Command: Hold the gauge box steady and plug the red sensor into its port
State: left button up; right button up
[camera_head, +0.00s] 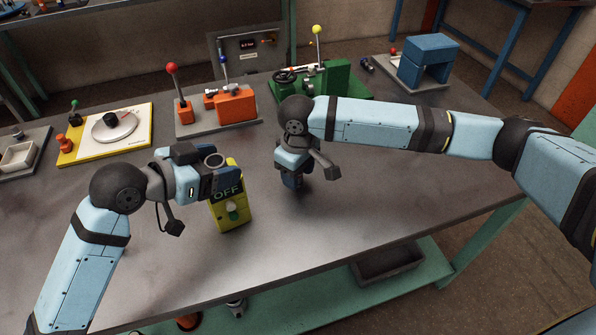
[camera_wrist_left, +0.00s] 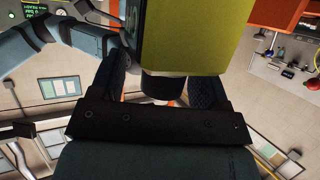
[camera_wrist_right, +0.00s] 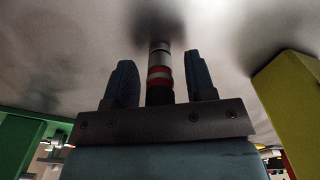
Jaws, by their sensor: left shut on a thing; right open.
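The yellow gauge box (camera_head: 236,212) stands on the bench at centre left in the head view, with a dark "OFF" display and a pale round part below it. My left gripper (camera_head: 215,178) is shut on its upper part; the left wrist view shows the box (camera_wrist_left: 197,38) between the fingers. The red sensor (camera_wrist_right: 160,76), a slim cylinder with red and pale bands, is in the right wrist view. My right gripper (camera_head: 292,183) points down at the bench right of the box; its open fingers stand on both sides of the sensor, with gaps. The sensor is hidden in the head view.
Along the bench's back stand a yellow-edged dial board (camera_head: 105,133), an orange lever fixture (camera_head: 236,104), a green fixture (camera_head: 343,82) and a blue block frame (camera_head: 428,60). The bench front and right side are clear (camera_head: 400,195).

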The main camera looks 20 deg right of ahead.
jog(key=shift+o, duration=0.5)
jog(key=r, duration=1.2)
jog(key=shift+a+r, duration=0.25)
jog(key=shift+r, duration=0.1)
notch_tip(320, 180, down, 7)
jog(key=shift+r, duration=0.2)
jog(key=shift+d+f, duration=0.15)
jog(key=shift+f, duration=1.2)
jog(key=shift+d+f, duration=0.1)
jog(key=shift+f, duration=1.2)
grip_shut()
